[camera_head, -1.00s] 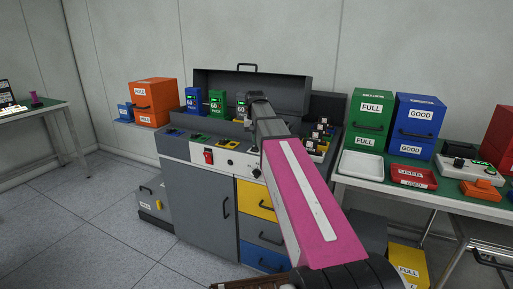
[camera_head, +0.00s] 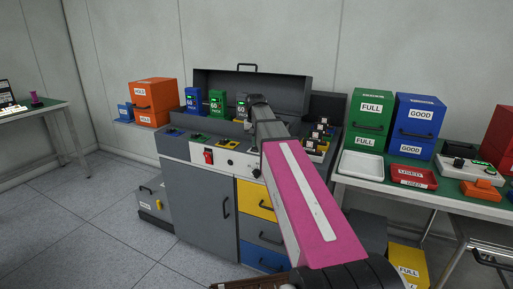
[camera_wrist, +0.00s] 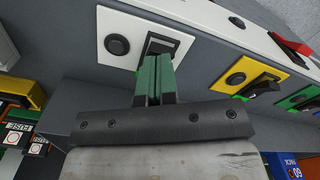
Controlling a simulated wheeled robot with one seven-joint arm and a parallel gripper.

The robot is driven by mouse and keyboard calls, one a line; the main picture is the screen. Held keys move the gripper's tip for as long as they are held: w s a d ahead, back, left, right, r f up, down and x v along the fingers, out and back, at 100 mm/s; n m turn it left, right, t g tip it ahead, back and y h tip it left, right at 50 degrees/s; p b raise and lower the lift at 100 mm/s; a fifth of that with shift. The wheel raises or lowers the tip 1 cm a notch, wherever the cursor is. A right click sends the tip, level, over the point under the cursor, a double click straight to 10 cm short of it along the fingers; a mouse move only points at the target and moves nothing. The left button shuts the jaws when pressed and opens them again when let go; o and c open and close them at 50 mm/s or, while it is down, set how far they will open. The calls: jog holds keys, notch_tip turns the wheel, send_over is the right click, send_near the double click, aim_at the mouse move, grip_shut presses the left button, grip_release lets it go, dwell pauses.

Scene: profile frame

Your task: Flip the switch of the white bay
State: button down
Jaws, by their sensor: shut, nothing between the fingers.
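In the wrist view, the white bay's plate (camera_wrist: 116,22) carries a round black knob (camera_wrist: 117,45) and a black rocker switch (camera_wrist: 166,43). My gripper (camera_wrist: 155,62) has its two green fingers pressed together, with nothing between them. The fingertips overlap the near edge of the rocker; I cannot tell whether they touch it. They partly hide the switch, so its position is unclear. In the head view, my arm covers the white bay's switch and my fingers are hidden.
Beside the white bay is a yellow bay plate (camera_wrist: 243,78) with its own switch, then green and blue ones. A red switch (camera_head: 208,157) sits on the bench's front panel. A grey open lid (camera_head: 230,90) stands behind.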

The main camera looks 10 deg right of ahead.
jog(key=shift+f, duration=0.6)
dwell(0.3)
jog(key=shift+r, duration=3.55)
